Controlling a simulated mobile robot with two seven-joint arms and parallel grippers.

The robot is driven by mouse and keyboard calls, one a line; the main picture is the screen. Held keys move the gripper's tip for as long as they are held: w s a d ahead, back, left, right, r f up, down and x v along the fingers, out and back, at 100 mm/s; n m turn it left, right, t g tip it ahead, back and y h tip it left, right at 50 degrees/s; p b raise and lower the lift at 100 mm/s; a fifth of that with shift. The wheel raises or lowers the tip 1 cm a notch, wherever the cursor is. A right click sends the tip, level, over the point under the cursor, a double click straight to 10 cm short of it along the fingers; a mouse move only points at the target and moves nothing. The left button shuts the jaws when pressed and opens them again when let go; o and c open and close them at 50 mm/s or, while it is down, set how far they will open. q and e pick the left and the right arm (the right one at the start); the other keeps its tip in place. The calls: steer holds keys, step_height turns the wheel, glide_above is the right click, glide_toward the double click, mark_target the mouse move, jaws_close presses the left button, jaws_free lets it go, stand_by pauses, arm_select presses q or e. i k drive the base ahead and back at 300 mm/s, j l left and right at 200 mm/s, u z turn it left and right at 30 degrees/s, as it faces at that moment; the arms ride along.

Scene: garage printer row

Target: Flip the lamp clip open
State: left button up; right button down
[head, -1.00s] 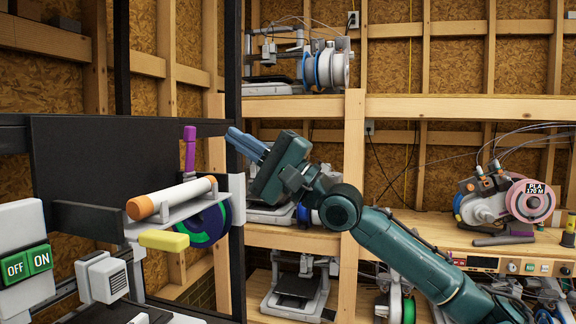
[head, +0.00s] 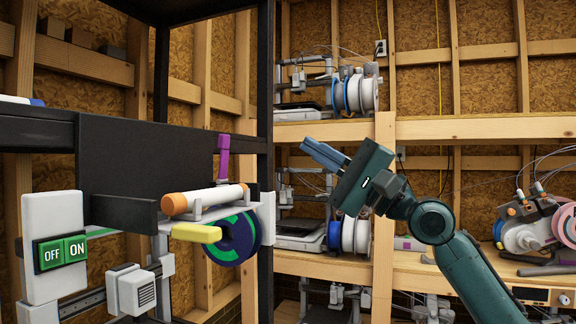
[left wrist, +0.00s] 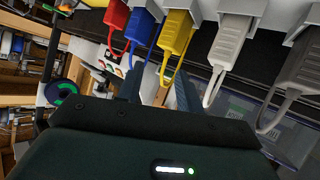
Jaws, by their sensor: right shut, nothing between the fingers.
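A white lamp tube with orange ends (head: 212,199) lies on a grey bracket on the black rack. A purple lever (head: 223,158) stands upright behind the tube, and a yellow tab (head: 197,233) sticks out below it. I cannot tell for certain which is the lamp clip; both are clear of my grippers. My right gripper (head: 322,153) is shut and empty, to the right of the purple lever and apart from it, pointing left. My left gripper (left wrist: 158,92) shows in the left wrist view with its fingers apart and nothing visibly held.
A green OFF/ON switch (head: 63,253) sits on a white box at the left. A black rack post (head: 265,150) stands between the lamp and my right arm. Red, blue, yellow (left wrist: 175,40) and pale looped handles hang close by my left gripper. Wooden shelves with printers stand behind.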

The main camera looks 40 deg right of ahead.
mark_target(224, 139)
steer(key=k+l, duration=0.3)
steer(key=k, duration=0.15)
steer(key=k+l, duration=0.25)
steer(key=k, duration=0.2)
